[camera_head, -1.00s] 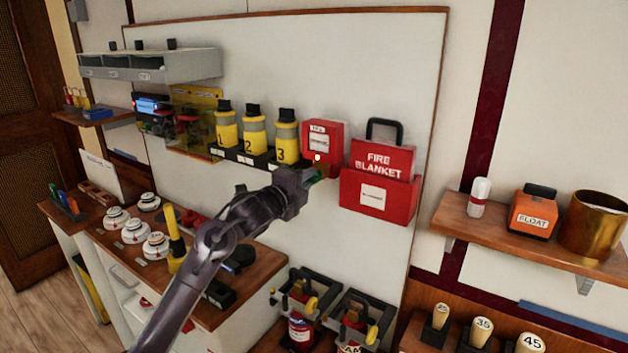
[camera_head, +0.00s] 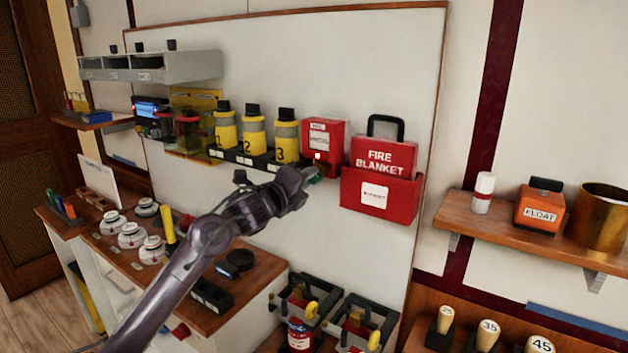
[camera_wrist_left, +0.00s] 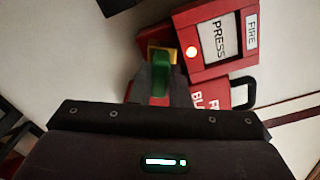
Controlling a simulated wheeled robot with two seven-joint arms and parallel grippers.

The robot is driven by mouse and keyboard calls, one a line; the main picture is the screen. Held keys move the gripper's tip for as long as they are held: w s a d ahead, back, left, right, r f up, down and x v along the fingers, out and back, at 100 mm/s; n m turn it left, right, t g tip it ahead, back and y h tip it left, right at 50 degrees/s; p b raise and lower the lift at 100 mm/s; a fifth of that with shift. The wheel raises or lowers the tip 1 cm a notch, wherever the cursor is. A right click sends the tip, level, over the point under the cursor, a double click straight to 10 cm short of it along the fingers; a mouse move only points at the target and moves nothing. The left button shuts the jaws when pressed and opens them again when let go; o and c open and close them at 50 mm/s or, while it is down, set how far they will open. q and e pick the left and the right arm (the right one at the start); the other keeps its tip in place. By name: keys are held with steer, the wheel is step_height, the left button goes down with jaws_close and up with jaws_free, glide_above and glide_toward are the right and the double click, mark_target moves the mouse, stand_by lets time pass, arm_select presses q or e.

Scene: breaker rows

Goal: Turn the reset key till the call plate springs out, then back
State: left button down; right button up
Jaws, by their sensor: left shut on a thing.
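The red call point (camera_head: 323,140) is on the white wall board. Its white plate (camera_wrist_left: 219,38) reads PRESS, and a small lamp (camera_wrist_left: 191,52) glows beside the plate in the left wrist view. I cannot tell whether the plate is flush or stands out. The green reset key (camera_wrist_left: 160,74) sits in front of a yellow piece (camera_wrist_left: 172,52) at the box's underside. My left gripper (camera_head: 314,176) is just below the box, shut on the key; its fingers show in the left wrist view (camera_wrist_left: 157,88) and partly hide the key. My right gripper is out of view.
A red fire blanket holder (camera_head: 378,195) hangs close on the right. Numbered yellow-and-black canisters (camera_head: 252,132) stand on a rack close on the left. Below is a wooden counter (camera_head: 255,280) with white domed items. The board below the call point is bare.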

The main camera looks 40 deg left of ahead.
arm_select(q)
steer(key=shift+f+m+b, duration=0.15)
steer(key=shift+m+b, duration=5.15)
steer(key=shift+b, duration=0.3)
steer(key=shift+n+p, duration=2.8)
steer(key=shift+n, duration=4.8)
steer(key=c, duration=1.3)
jaws_free()
steer(key=shift+a, duration=0.1)
